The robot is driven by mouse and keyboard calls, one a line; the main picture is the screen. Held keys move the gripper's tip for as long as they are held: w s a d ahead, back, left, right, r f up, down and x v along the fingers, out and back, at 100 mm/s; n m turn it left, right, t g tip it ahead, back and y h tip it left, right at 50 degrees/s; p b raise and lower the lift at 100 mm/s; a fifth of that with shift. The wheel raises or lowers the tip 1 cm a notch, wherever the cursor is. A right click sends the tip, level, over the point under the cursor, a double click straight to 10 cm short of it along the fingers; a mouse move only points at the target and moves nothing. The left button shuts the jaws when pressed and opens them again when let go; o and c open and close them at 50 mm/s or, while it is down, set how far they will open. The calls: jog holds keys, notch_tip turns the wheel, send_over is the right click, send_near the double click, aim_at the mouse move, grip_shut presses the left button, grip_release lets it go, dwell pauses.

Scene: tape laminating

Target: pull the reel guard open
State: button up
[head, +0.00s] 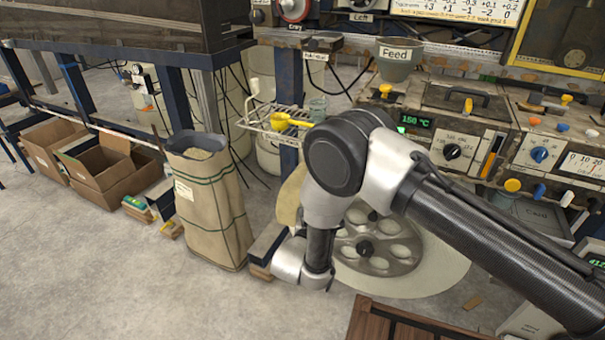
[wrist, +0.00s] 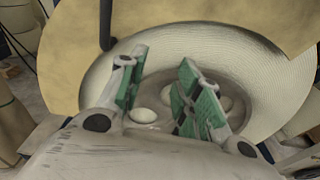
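The reel guard looks to be the tan panel (wrist: 200,22) with a curved cut-out at the top of the wrist view. Part of it also shows left of my arm in the head view (head: 289,197). A dark upright bar (wrist: 106,25), perhaps its handle, stands in front of it at upper left. Behind the cut-out is the reel of pale tape (wrist: 262,82), with its grey holed hub in the head view (head: 385,258). My gripper (wrist: 156,75) is open and empty, its green-padded fingers below and right of the bar, apart from it. My arm hides the gripper in the head view.
A paper sack (head: 212,215) stands left of the arm, with cardboard boxes (head: 100,165) farther left. A wire rack (head: 272,122) with a yellow item is above the reel. Control panels (head: 460,145) line the back right. A brown wooden crate or pallet (head: 400,325) lies at the front.

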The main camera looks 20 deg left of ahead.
jog(key=a+r+n+t+y, duration=0.1)
jog(key=a+r+n+y, duration=0.15)
jog(key=a, duration=0.45)
jog(key=shift+y, duration=0.45)
jog(key=w, duration=0.5)
jog(key=w+r, duration=0.1)
jog(key=w, duration=0.1)
jog(key=shift+w+a, duration=0.25)
grip_shut()
